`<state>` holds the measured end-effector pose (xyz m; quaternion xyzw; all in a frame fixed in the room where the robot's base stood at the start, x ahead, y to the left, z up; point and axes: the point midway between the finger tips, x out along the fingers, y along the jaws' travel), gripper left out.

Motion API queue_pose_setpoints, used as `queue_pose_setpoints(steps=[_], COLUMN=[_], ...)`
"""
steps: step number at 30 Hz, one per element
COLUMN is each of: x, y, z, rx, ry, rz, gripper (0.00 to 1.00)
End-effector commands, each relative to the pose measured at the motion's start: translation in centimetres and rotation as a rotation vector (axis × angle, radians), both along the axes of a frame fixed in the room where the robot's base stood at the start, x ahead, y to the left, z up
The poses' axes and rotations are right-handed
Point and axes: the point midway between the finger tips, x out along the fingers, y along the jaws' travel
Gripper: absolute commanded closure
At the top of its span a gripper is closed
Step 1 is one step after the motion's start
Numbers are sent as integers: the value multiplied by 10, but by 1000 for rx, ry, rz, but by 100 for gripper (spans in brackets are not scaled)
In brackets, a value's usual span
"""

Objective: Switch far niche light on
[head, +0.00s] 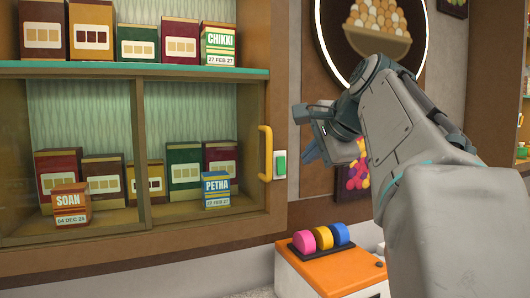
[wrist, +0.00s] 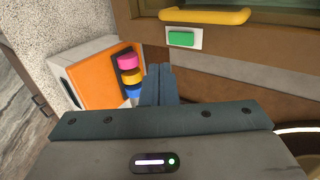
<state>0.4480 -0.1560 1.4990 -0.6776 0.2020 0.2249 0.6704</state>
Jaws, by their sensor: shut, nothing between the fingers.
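A green rocker switch (head: 280,164) on a white plate is on the brown cabinet frame, just right of a yellow handle (head: 265,153). In the wrist view the switch (wrist: 181,39) is at the top centre, below the yellow handle (wrist: 204,16). My gripper (head: 308,152) is shut and empty, right of the switch and apart from it in the head view. Its closed fingers also show in the wrist view (wrist: 158,84), below the switch. The niche (head: 85,112) behind the cabinet front has a pale green back wall. I cannot tell whether its light is on.
Below is an orange-topped box (head: 340,272) with pink, yellow and blue rollers (head: 320,237). Boxes of sweets, including SOAN (head: 71,203) and PETHA (head: 216,190), stand in the niche. A round lit sign (head: 372,30) hangs behind my arm. The handle protrudes close to the switch.

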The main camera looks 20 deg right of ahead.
Motion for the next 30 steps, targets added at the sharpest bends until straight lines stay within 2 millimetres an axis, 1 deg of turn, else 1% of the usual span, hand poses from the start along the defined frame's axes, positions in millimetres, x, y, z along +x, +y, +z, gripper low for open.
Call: queue_pose_setpoints(steps=[1,3,9,12,15,21,30], x=[10,22,57,73,85,96,96], y=[0,1,2,2,3,3,3], z=[-7,-16,-40,-40,-42,-44,-45], rx=[2,2,2,2,1,-1,-1], ry=[3,4,4,2,2,1,0], rz=[1,1,2,1,0,1,1], gripper=[100,100,100,100,100,100,100])
